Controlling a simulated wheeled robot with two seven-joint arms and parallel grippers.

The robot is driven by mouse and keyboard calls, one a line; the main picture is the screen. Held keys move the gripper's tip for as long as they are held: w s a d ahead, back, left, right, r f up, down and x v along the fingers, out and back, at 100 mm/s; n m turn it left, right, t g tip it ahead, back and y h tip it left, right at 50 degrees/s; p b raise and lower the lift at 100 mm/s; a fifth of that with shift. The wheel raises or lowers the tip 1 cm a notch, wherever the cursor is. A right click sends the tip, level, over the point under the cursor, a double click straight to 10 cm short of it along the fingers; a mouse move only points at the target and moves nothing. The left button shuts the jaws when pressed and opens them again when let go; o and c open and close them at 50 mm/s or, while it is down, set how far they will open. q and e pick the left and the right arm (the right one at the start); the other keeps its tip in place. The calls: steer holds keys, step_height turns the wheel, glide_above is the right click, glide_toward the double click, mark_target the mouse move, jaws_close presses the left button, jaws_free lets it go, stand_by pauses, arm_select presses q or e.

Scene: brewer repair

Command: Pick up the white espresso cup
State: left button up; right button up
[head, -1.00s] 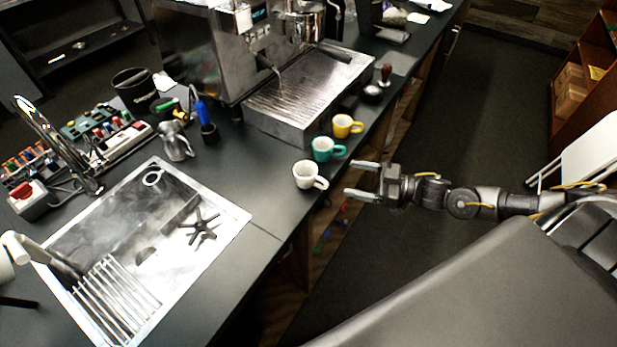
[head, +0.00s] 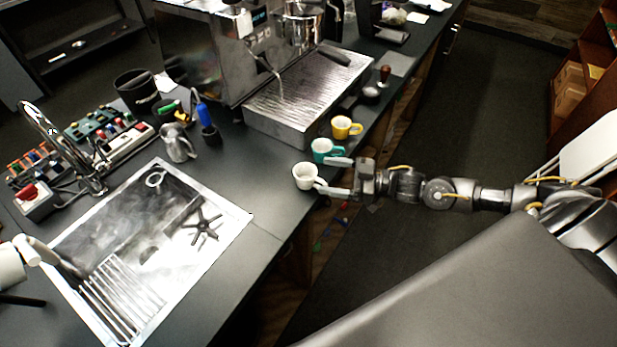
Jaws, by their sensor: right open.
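The white espresso cup (head: 304,176) stands upright on the dark counter near its right edge, its handle side toward my right gripper. My right gripper (head: 323,174) comes in from the right with its jaws open. Its fingertips are at the cup's handle side, one finger toward the teal cup and the other by the white cup's handle. The handle is partly covered by the fingers, and I cannot tell whether they touch it.
A teal cup (head: 323,149) stands just behind the white cup, close to my upper finger, and a yellow cup (head: 344,127) stands farther back. The espresso machine's drip tray (head: 300,95) is behind them. The sink (head: 150,235) lies left; counter between is clear.

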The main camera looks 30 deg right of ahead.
mark_target(315, 172)
steer(key=x, duration=0.1)
steer(key=p+x, duration=0.2)
steer(key=x, duration=0.1)
steer(key=shift+r, duration=0.3)
steer(key=shift+w+a+f, duration=0.15)
steer(key=shift+w+a, duration=0.05)
steer(key=shift+a, duration=0.05)
steer(key=c, duration=1.1)
